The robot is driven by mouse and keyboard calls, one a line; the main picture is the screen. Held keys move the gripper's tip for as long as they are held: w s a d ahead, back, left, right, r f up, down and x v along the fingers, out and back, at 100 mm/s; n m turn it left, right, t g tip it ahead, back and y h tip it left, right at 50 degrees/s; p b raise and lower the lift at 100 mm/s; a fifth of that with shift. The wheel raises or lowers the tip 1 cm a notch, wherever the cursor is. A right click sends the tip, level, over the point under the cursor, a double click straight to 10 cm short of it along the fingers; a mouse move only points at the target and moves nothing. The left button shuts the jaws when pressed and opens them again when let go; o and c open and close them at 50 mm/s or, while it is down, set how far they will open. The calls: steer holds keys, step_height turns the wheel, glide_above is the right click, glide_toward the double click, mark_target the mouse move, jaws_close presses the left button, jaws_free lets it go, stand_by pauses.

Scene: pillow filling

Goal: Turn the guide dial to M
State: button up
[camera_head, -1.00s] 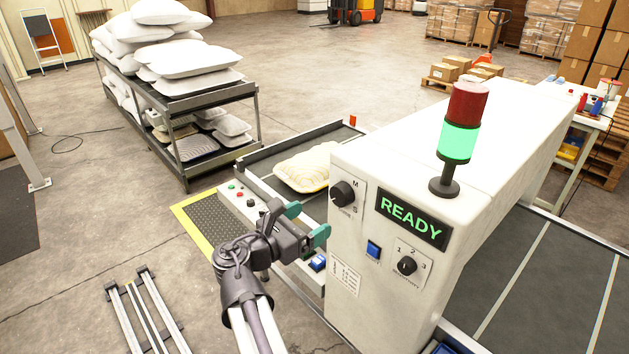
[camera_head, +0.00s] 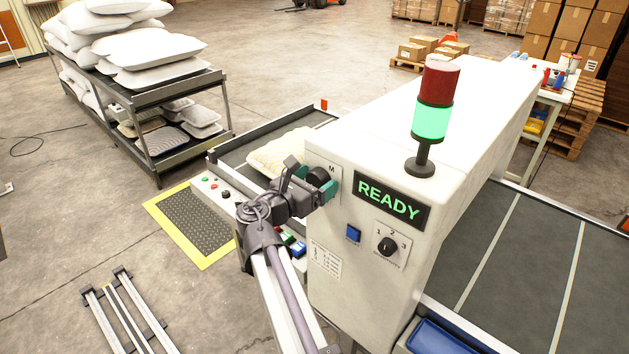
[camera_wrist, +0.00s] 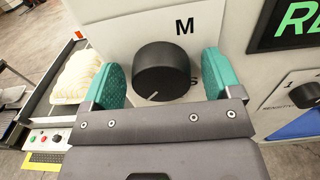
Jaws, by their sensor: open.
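The guide dial is a black round knob (camera_wrist: 162,70) on a white plate on the machine's end face. A letter M is at its upper right in the wrist view, and an S, partly hidden, at its lower right. A white pointer line shows low on the knob's face, towards the lower left, not at M. My gripper (camera_wrist: 162,83) is open, with one teal finger on each side of the knob. Contact with the knob cannot be told. In the head view my gripper (camera_head: 313,183) partly covers the dial (camera_head: 318,175).
The machine (camera_head: 335,226) has a READY display (camera_head: 389,201), a blue button (camera_head: 353,233), a 1-2-3 dial (camera_head: 388,246) and a green-lit signal tower (camera_head: 432,121) close to the right. A pillow (camera_head: 275,155) lies on the conveyor behind my gripper.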

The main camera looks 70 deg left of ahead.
steer(key=shift+c, duration=0.2)
steer(key=c, duration=0.8)
steer(key=shift+c, duration=0.2)
